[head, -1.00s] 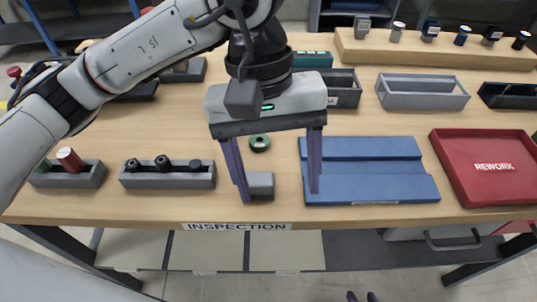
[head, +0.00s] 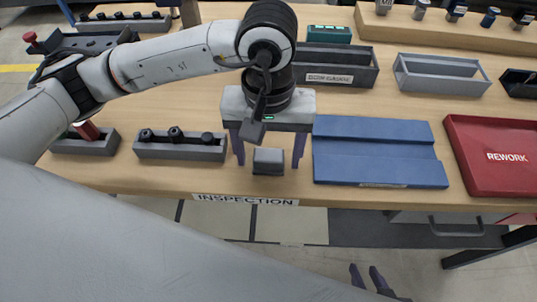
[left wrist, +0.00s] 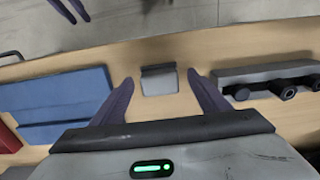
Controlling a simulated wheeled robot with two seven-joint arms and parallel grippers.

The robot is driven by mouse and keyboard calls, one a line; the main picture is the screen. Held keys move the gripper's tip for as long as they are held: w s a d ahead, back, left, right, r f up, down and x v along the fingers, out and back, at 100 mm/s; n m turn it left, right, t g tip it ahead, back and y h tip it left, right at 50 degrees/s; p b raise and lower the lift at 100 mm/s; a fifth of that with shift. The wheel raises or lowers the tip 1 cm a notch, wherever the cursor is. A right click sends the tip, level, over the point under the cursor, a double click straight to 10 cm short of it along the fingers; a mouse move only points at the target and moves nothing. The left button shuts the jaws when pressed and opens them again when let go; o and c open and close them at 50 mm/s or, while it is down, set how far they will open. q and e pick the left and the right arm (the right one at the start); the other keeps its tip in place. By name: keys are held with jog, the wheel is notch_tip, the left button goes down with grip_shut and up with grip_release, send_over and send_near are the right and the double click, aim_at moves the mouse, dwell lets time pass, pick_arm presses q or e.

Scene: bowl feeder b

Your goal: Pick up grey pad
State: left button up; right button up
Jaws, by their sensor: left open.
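The grey pad (head: 268,161) is a small grey block near the front edge of the wooden table, above the INSPECTION label. It also shows in the left wrist view (left wrist: 159,80). My left gripper (head: 268,165) is open, pointing down, with one finger on each side of the pad. In the left wrist view the open fingers (left wrist: 160,77) have the pad between them, with a gap on both sides. Whether the fingertips touch the table is unclear. My right gripper (head: 364,268) shows at the bottom, off the table, with its empty fingers apart.
A blue stepped plate (head: 375,165) lies right of the pad. A grey holder with black knobs (head: 180,150) stands to its left. The red REWORK tray (head: 500,175) is at the right. A dark grey bin (head: 345,78) stands behind my left gripper.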

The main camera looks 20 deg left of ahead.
pick_arm(q)
jog(key=shift+f, duration=0.2)
jog(key=c, duration=1.1)
jog(key=shift+r, duration=0.1)
jog(key=shift+c, duration=0.2)
